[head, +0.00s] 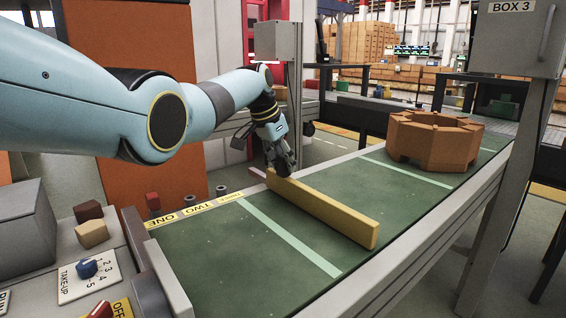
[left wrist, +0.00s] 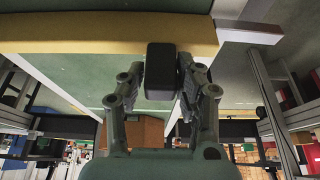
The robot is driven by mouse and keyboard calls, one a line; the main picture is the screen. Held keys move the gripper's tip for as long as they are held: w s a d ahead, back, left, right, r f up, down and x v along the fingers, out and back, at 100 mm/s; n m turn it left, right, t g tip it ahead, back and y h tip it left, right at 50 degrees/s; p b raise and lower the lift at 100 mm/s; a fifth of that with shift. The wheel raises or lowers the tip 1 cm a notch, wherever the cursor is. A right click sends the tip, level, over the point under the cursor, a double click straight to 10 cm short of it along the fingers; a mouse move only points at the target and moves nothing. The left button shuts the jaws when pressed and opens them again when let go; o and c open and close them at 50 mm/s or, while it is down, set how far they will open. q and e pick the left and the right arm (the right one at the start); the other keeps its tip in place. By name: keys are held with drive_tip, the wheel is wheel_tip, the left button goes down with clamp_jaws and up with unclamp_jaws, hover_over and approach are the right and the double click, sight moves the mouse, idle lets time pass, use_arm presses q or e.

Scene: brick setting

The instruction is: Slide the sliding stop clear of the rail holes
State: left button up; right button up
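The sliding stop is a long yellow bar (head: 330,212) lying across the green belt, slanting from the near right to the far rail. In the left wrist view the bar (left wrist: 80,33) crosses the top, with a pale rail piece at its right end. My left gripper (head: 281,165) is at the bar's far end. In the left wrist view its fingers (left wrist: 163,85) close on both sides of a dark block at the bar, which looks like its handle. The fingers hide the contact and the bar's end. The rail holes cannot be made out. My right gripper is not in view.
A brown octagonal block (head: 434,142) with a hollow middle stands farther along the belt. A control panel (head: 88,275) is at the lower left. The belt between bar and block is clear.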

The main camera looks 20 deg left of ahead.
use_arm(q)
drive_tip(key=shift+o, duration=1.4)
drive_tip(key=v, duration=1.2)
